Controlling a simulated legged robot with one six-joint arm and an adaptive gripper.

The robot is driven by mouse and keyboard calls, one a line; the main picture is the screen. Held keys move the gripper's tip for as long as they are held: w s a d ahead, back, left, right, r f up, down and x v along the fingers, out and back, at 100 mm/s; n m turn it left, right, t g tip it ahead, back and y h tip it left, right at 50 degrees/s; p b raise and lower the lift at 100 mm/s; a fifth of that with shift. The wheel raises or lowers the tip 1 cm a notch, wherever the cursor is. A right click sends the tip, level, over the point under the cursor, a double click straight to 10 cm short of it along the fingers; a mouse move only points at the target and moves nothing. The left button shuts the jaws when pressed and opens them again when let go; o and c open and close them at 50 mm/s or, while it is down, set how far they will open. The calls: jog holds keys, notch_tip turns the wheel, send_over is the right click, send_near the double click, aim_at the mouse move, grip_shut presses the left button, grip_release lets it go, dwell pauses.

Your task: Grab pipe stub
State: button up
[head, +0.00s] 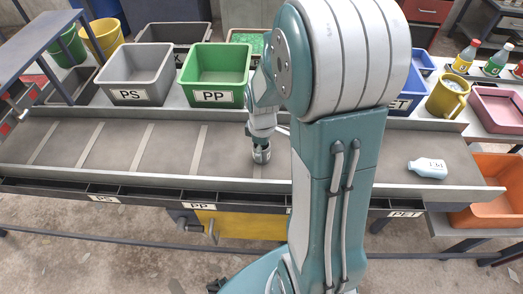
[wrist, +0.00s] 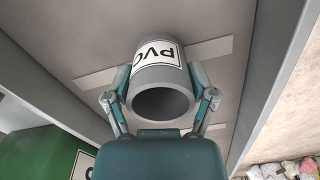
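The pipe stub (wrist: 158,64) is a short grey hollow cylinder with a white PVC label. In the wrist view its open end faces my palm. My gripper (wrist: 160,88) has one finger along each side of it, close against its walls. I cannot tell whether both fingers press on it. In the head view the stub (head: 261,154) shows small and grey just below my gripper (head: 262,139), over the belt. I cannot tell there whether it rests on the belt.
The grey belt (head: 150,146) has pale cross strips and raised edges. A grey PS bin (head: 137,70) and a green PP bin (head: 215,66) stand behind it. A white bottle (head: 427,168) lies on the belt at right. An orange crate (head: 490,188) stands beyond.

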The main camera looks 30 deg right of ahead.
jog(key=shift+c, duration=0.5)
jog(key=shift+r, duration=0.3)
notch_tip(320, 180, up, 2)
jog(key=shift+w+r, duration=0.1)
jog(key=s+d+r, duration=0.6)
jog(key=s+r, duration=0.4)
jog(key=s, duration=0.3)
jog(key=shift+r, duration=0.15)
